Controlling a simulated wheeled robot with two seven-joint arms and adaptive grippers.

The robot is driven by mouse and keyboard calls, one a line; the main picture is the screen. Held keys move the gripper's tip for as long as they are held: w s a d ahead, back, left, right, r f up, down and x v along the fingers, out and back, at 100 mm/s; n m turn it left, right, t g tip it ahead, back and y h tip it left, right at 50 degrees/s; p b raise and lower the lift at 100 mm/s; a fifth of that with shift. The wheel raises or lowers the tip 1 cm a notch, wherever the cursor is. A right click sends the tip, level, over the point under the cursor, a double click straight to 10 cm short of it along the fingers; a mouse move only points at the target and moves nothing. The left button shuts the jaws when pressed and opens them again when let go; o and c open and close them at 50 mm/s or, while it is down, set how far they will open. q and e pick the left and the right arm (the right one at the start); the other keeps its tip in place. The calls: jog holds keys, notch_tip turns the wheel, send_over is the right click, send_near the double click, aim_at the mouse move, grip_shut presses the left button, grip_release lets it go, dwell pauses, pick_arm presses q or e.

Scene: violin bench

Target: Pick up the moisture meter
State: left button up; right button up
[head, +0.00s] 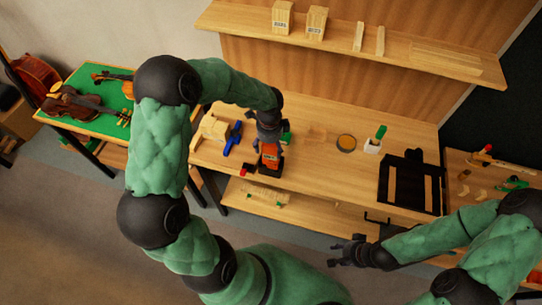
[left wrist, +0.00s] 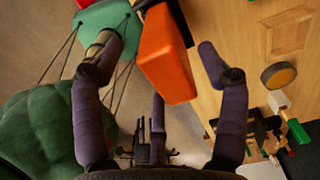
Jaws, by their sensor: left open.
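The moisture meter, which I take to be the orange and black device (head: 269,159), is at the front edge of the workbench, partly hidden by my left gripper (head: 267,132). In the left wrist view the orange body (left wrist: 167,70) shows between the two spread fingers of my left gripper (left wrist: 158,62). A gap shows on the right side; whether the left finger touches anything is unclear. My right gripper (head: 347,252) is held in front of the bench, apart from the meter, its fingers spread and empty.
Blue clamp-like tool (head: 233,138) and pale wooden block (head: 213,129) lie left of the meter. A shelf (head: 350,50) overhangs the back.

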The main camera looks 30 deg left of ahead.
aim_at(270, 151)
pick_arm(q)
notch_tip(270, 151, down, 3)
jog(key=shift+w+d+f, duration=0.1)
jog(key=shift+f, duration=0.1)
jog(key=c, duration=1.4)
jog(key=shift+c, duration=0.2)
jog(key=shift+r, duration=0.15)
